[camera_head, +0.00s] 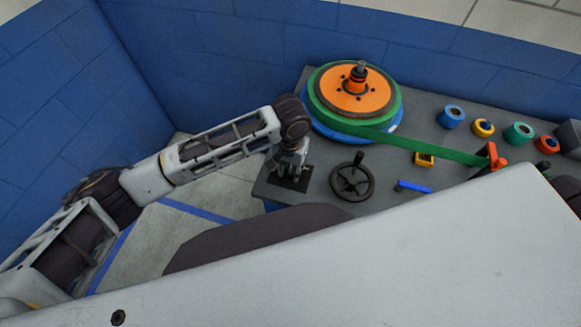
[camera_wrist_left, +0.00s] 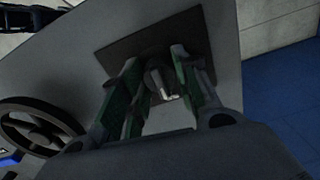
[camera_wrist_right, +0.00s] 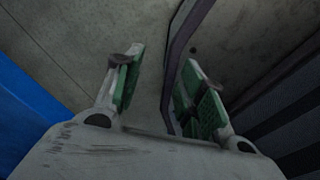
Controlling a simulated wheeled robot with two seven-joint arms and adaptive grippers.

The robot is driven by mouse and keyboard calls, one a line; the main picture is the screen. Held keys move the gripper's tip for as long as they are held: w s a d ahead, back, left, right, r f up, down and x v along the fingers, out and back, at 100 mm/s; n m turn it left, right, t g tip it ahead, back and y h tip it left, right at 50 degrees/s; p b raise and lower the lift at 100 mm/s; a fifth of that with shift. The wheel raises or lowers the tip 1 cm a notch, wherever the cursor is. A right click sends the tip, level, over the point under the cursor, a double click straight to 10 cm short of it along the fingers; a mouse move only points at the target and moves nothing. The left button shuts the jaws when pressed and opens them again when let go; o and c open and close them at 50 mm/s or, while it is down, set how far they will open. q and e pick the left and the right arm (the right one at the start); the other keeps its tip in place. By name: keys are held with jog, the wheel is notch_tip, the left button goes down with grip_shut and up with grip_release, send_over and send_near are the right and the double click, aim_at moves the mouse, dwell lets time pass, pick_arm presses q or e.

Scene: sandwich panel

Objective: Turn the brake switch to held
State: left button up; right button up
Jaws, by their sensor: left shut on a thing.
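The brake switch is a dark knob (camera_wrist_left: 158,76) on a square dark plate (camera_wrist_left: 128,48) in the left wrist view. The plate (camera_head: 298,184) also shows at the grey bench's near left corner in the head view, where my gripper hides the knob. My left gripper (camera_head: 288,172) points down over the plate. In the left wrist view its green-padded fingers (camera_wrist_left: 163,82) are shut around the knob. A small pale mark shows on the knob; its setting cannot be read. My right gripper (camera_wrist_right: 163,62) is open and empty in the right wrist view, above the floor.
A black handwheel (camera_head: 352,183) stands just right of the switch. Blue walls (camera_head: 230,50) enclose the bench.

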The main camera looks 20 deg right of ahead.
pick_arm(q)
jog(key=shift+r+m+p, duration=0.1)
jog(key=shift+m+p, duration=0.3)
jog(key=shift+p, duration=0.3)
jog(key=m+p, duration=0.2)
jog(key=p, duration=0.1)
jog(key=shift+m, duration=0.4)
jog(key=m+p, duration=0.2)
jog(key=shift+p, duration=0.35)
jog(key=shift+m+p, duration=0.5)
jog(key=shift+m, duration=0.1)
jog(key=shift+m+p, duration=0.8)
jog(key=shift+m, duration=0.8)
pick_arm(e)
jog(key=a+r, duration=0.3)
jog(key=r, duration=0.7)
jog(key=shift+a+r+y, duration=0.15)
jog(key=shift+a+y, duration=0.05)
jog(key=shift+y, duration=0.1)
jog(key=shift+d, duration=0.2)
